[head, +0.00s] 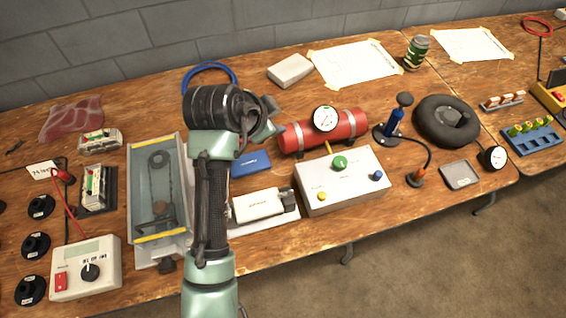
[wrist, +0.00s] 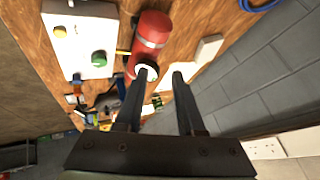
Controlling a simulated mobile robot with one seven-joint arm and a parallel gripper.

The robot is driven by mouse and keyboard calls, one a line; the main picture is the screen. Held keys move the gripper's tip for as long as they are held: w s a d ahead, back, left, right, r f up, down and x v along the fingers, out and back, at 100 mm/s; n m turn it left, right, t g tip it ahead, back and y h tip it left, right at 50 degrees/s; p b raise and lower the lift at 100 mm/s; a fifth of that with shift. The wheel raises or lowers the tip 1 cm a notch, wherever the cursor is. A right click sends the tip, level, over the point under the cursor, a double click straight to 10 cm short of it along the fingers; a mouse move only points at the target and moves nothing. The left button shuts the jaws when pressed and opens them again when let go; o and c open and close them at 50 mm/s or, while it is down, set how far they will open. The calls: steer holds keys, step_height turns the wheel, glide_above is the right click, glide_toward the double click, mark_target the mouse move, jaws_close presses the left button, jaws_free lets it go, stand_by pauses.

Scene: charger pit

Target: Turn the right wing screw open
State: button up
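A grey case (head: 133,190) with a clear cover and yellow strips stands left of my arm in the head view, holding a dark chain-like part. A small dark knob (head: 168,266) sits at its front edge. I cannot tell whether this knob is a wing screw, and no right wing screw can be clearly made out; my arm hides the area right of the case. My gripper (head: 272,118) is raised above the table, near the left end of the red cylinder. In the wrist view my gripper (wrist: 163,73) has its two fingers apart with nothing between them.
The red cylinder (head: 347,123) with a gauge lies behind a white button box (head: 343,185). A white charger (head: 258,205) and a blue box (head: 251,163) lie right of my arm. A control box (head: 86,268) stands front left. A grey block wall (head: 150,35) bounds the back.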

mark_target(285, 192)
steer(key=s+a+f+m+g+h+p, duration=0.1)
steer(key=s+a+f+m+g+p, duration=0.15)
steer(key=s+g+p, duration=0.5)
steer(key=shift+t, duration=0.85)
steer(key=x, duration=0.4)
steer(key=s+x, duration=0.1)
steer(key=x, duration=0.3)
steer(key=s+x, duration=0.1)
steer(key=x, duration=0.3)
steer(key=shift+d+f, duration=0.15)
jaws_close()
